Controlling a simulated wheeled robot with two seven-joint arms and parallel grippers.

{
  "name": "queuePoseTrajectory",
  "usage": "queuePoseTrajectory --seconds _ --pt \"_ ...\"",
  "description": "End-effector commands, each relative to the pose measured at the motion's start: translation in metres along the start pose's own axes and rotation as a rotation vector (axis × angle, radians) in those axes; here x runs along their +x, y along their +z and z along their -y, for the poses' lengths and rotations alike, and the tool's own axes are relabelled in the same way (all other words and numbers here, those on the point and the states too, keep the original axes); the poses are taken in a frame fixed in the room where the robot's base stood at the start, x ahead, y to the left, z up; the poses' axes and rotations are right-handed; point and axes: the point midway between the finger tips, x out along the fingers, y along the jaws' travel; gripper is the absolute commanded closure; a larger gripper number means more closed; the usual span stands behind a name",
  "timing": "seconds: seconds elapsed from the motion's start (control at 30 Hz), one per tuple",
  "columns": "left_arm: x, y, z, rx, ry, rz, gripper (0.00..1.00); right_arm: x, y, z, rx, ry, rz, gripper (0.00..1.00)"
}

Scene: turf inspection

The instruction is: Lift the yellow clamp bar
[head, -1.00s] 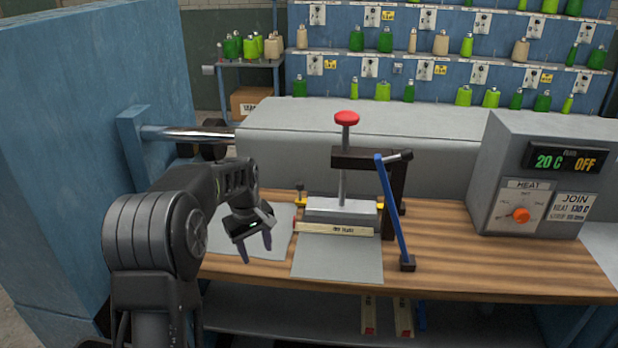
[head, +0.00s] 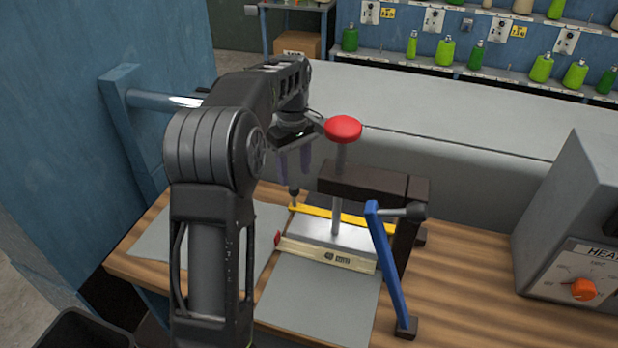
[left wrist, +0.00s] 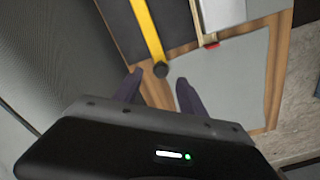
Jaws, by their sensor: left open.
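The yellow clamp bar (head: 312,212) lies behind the grey press block (head: 318,230) on the bench; the press post and blue lever partly cover it. In the left wrist view, the bar (left wrist: 147,30) runs from the top down to a dark round knob (left wrist: 161,70). My left gripper (head: 294,172) is open and empty, fingers down, at the bar's left end just above that knob. In the left wrist view, the knob appears just ahead of the gap between the fingertips (left wrist: 158,84). I cannot tell how far apart they are in height. My right gripper is out of view.
The red-topped post (head: 343,130), dark press arm (head: 370,184) and blue lever (head: 388,265) stand close to the right. A cream labelled bar (head: 325,254) lies at the block's front. Grey sheets (head: 318,300) cover the bench front. A heater box (head: 575,220) stands right.

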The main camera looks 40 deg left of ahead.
Motion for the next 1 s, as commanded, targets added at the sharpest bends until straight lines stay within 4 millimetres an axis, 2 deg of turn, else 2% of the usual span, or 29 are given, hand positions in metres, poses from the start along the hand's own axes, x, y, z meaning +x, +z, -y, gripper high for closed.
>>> queuePoseTrajectory --seconds 0.3,0.47,0.8,1.0 --pt "0.000 0.000 0.000 -0.001 -0.001 0.000 0.51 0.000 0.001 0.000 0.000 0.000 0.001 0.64" --pt "0.008 0.001 0.001 0.000 -0.004 0.002 0.51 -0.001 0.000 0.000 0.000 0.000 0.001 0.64" --pt "0.056 0.001 0.001 -0.001 -0.004 0.003 0.51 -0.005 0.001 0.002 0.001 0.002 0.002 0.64" --pt "0.076 0.001 0.000 0.000 -0.001 0.001 0.51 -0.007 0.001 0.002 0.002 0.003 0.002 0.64"
